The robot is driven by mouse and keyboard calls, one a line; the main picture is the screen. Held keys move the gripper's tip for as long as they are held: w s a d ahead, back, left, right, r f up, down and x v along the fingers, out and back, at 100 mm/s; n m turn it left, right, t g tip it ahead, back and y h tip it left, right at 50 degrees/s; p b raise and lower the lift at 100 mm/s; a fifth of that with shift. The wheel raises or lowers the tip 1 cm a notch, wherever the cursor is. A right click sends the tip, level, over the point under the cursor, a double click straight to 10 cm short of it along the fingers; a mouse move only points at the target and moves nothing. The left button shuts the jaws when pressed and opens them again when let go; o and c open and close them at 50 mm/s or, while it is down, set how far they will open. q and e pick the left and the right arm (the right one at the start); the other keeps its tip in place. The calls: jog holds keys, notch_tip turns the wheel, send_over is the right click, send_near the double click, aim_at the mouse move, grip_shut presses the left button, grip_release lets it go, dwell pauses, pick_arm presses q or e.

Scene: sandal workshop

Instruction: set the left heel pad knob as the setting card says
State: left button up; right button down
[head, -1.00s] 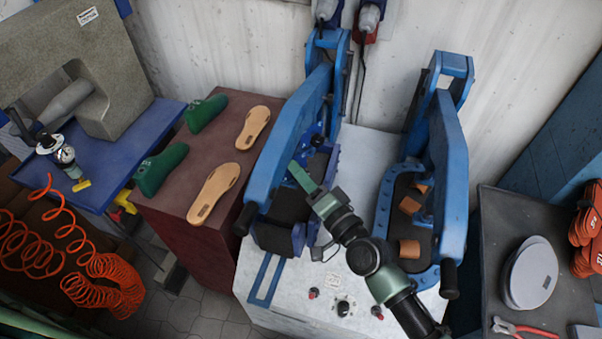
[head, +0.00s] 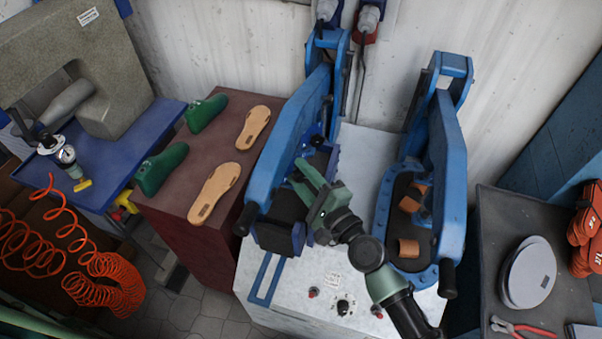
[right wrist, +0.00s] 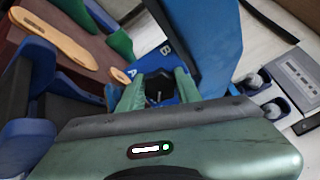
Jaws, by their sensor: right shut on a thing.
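My right gripper (head: 299,174) reaches into the left blue press (head: 289,135). In the right wrist view, its two green fingers (right wrist: 157,82) are shut on a dark knob (right wrist: 157,89), one finger on each side. The knob sits on a blue plate (right wrist: 152,63) marked A and B; any pointer on it cannot be made out. In the head view the fingers and press hide the knob. A small white card with print (head: 334,280) lies on the front of the bench, too small to read. My left gripper is not in view.
The right blue press (head: 450,150) holds tan pieces (head: 409,248). The press handle (head: 245,219) stands left of my arm. Tan soles (head: 216,193) and green lasts (head: 161,168) lie on the brown table at left. A dial (head: 343,307) is on the bench front.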

jog(key=shift+m, duration=0.6)
jog(key=c, duration=1)
grip_release()
jog(key=b+v, duration=0.2)
jog(key=v, duration=0.6)
